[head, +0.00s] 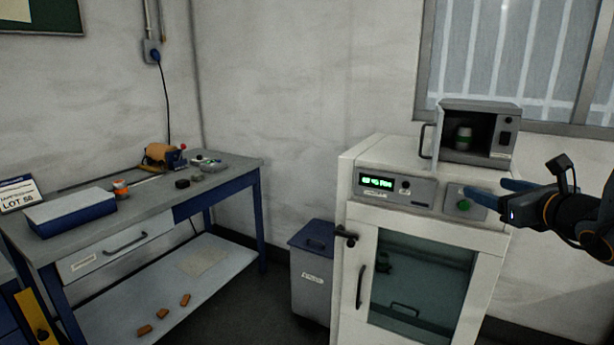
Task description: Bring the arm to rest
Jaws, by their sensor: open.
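My arm (575,212) reaches in from the right edge of the head view. My gripper (486,187), with blue fingers, is open, and I see nothing between its fingers. It points left, in front of the top of a white cabinet (350,230), near a panel with a green button (463,205). I cannot tell whether a finger touches the panel.
A small grey oven (480,108) with its door open holds a jar (463,138) on the cabinet. The cabinet's display (377,182) glows green. A grey bin (311,285) stands beside it. A workbench (225,172) with tools is at left. Dark floor lies between.

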